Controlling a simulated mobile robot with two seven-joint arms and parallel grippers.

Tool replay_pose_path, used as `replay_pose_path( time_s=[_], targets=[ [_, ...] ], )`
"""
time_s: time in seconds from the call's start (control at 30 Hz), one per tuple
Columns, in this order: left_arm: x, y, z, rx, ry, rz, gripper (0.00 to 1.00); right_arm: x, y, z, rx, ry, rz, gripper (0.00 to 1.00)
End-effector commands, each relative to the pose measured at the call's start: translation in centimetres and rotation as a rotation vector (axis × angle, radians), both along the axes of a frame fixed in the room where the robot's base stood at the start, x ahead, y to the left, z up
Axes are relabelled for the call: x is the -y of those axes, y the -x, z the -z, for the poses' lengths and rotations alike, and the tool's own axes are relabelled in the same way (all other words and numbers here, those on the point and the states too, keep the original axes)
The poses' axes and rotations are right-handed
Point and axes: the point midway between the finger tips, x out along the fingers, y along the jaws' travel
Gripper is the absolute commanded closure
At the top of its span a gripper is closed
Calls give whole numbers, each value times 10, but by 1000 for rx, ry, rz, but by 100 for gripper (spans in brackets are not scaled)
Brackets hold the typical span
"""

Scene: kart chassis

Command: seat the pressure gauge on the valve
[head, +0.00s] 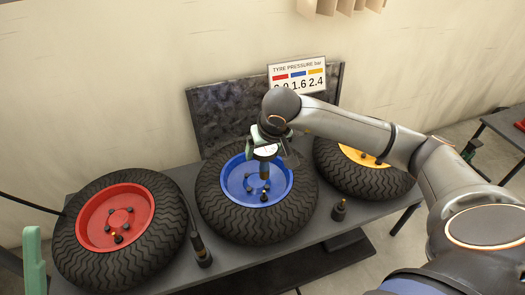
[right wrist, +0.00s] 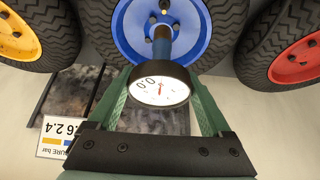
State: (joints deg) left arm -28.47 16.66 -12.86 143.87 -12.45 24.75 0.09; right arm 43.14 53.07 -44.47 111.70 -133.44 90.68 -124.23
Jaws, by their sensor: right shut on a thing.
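The pressure gauge (head: 266,151) has a round white dial, a black rim and a blue-grey stem pointing down. My right gripper (head: 268,143) is shut on it, above the blue wheel (head: 232,180) in the middle. In the right wrist view the gauge (right wrist: 160,86) sits between the green fingers, with a red needle and what looks like 0.0. Its stem overlaps the blue hub (right wrist: 190,28). The valve is not clearly seen behind the stem, and I cannot tell whether they touch. A green finger of my left gripper (head: 34,262) shows at the left edge; its opening is unclear.
A red wheel (head: 93,218) lies left and a yellow wheel (head: 362,156) right on the grey bench (head: 222,262). A dark hose fitting (head: 202,252) and a small black piece (head: 339,210) stand at the front. A tyre pressure sign (head: 297,75) is behind.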

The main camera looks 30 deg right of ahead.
Motion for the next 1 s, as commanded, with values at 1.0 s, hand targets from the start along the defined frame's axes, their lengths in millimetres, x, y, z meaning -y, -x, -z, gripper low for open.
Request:
replay_pose_path(
  time_s=[1.0],
  targets=[
    [3, -3, 41, -41, 31, 39, 33, -1, 0, 53, 0, -2, 1, 80]
  ],
)
